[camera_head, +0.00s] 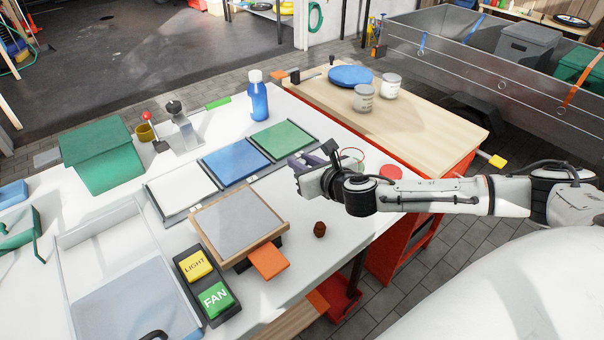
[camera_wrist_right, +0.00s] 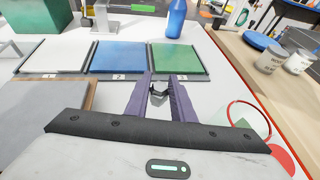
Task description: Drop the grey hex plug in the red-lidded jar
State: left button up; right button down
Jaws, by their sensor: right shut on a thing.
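My right gripper (camera_head: 298,164) is over the white table, in front of the green panel. In the right wrist view its two purple fingers (camera_wrist_right: 159,90) are shut on the grey hex plug (camera_wrist_right: 158,94), held between their tips. I cannot make out the plug in the head view. A clear jar with a red rim (camera_head: 352,158) stands to the right of the gripper, partly hidden by it; it also shows in the right wrist view (camera_wrist_right: 248,120). A round red lid (camera_head: 390,172) lies beside the jar, apart from it. My left gripper is not in view.
White, blue (camera_head: 235,163) and green (camera_head: 283,139) panels lie ahead of the gripper. A brown hex piece (camera_head: 319,229) sits near the front edge. A blue bottle (camera_head: 258,98) stands behind. LIGHT and FAN buttons (camera_head: 214,298) are at front left.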

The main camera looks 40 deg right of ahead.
jog(key=shift+r, duration=1.35)
